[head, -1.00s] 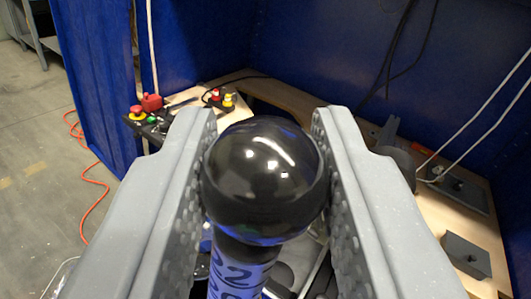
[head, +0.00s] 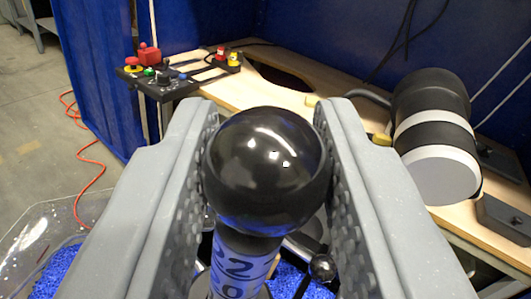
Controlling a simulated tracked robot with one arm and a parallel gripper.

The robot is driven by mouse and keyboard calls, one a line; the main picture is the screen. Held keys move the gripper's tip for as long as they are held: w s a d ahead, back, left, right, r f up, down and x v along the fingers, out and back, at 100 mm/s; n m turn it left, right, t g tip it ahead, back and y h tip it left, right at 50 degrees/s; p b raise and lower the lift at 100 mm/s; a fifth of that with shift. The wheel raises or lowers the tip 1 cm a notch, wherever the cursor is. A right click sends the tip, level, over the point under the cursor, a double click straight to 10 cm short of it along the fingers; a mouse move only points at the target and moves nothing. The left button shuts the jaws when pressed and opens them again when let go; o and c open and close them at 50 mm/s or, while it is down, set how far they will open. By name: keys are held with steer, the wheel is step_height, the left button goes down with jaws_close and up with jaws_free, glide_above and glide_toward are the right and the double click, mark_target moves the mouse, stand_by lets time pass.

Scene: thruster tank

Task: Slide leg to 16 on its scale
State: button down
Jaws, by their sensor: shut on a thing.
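The leg is an upright post with a glossy black ball (head: 266,170) on top. Its pale scale (head: 238,268), with large dark printed digits, shows just below the ball. A "2" is readable, with part of another digit under it; the full reading and any index mark cannot be made out. My gripper (head: 266,130) is shut on the ball, one grey textured finger on each side. The lower part of the leg is out of the picture or hidden by the fingers.
A clear tank (head: 28,232) with blue gravel lies below. A smaller black ball knob (head: 322,267) stands right of the leg. A black-and-white cylinder (head: 436,138) is to the right. A control box (head: 165,86) sits on the wooden bench (head: 265,98) behind.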

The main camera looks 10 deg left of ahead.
steer(key=c, duration=1.1)
jaws_free()
steer(key=shift+a, duration=0.1)
steer(key=shift+c, duration=0.2)
steer(key=shift+s, duration=0.1)
steer(key=shift+s+d+f, duration=0.1)
steer(key=shift+s+d, duration=0.15)
steer(key=shift+s, duration=0.35)
steer(key=b+v, duration=0.1)
steer(key=v, duration=1.1)
steer(key=shift+b, duration=0.3)
steer(key=shift+s, duration=0.1)
